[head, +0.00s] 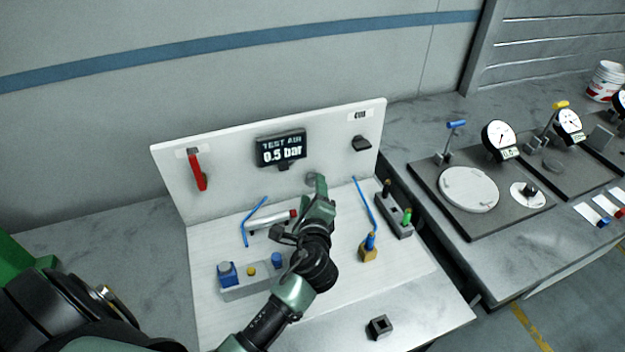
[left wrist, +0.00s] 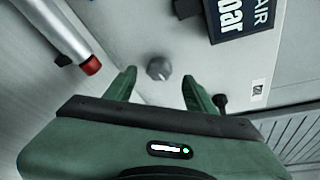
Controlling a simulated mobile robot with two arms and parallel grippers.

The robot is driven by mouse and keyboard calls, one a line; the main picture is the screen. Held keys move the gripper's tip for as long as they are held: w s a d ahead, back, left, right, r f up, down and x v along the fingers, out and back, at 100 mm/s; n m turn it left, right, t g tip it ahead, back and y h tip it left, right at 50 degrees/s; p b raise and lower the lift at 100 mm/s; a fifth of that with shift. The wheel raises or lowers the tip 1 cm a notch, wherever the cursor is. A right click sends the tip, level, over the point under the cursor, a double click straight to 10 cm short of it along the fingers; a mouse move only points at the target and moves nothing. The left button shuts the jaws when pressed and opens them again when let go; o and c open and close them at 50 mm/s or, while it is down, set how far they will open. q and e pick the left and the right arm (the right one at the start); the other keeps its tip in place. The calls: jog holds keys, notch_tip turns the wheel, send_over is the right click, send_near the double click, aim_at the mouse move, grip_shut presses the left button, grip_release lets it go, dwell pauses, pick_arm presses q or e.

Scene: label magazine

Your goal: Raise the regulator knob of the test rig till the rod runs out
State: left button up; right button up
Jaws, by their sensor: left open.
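The test rig is a white board with an upright back panel (head: 235,205). The grey faceted regulator knob (left wrist: 158,68) sits on the panel; in the head view it shows in part (head: 311,178) behind my gripper. My left gripper (head: 320,185) is open in front of it. In the left wrist view the knob is between and just beyond the fingertips (left wrist: 160,82), with gaps on both sides. The display (head: 281,149) reads "TEST AIR 0.5 bar". A silver cylinder (head: 268,220) with a red end (left wrist: 91,66) lies on the board; no rod shows out of it. My right gripper is out of view.
A red lever (head: 197,170) hangs on the panel. Blue tubes (head: 364,204) run beside the gripper. A grey block with blue fittings (head: 245,291), a brass fitting (head: 368,254) and a dark block (head: 379,327) are nearer. Dial gauges (head: 500,140) stand on the right table.

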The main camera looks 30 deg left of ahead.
aim_at(313, 182)
pick_arm(q)
jog(key=x, duration=0.3)
jog(key=shift+w+a+f, duration=0.15)
jog(key=shift+w+a, duration=0.05)
jog(key=shift+w, duration=0.1)
jog(key=shift+w+a, duration=0.1)
jog(key=shift+w, duration=0.05)
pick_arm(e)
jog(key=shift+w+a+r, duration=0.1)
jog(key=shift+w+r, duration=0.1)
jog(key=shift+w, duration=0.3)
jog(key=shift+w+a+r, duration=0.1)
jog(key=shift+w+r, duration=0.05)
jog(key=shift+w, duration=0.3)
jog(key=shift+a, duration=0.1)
pick_arm(q)
grip_shut()
jog(key=m+g+p, duration=0.1)
jog(key=p, duration=0.4)
jog(key=shift+r+m, duration=0.3)
jog(key=shift+r, duration=0.05)
jog(key=shift+f+m+p, duration=0.25)
jog(key=shift+m+p, duration=0.15)
jog(key=shift+p, duration=0.25)
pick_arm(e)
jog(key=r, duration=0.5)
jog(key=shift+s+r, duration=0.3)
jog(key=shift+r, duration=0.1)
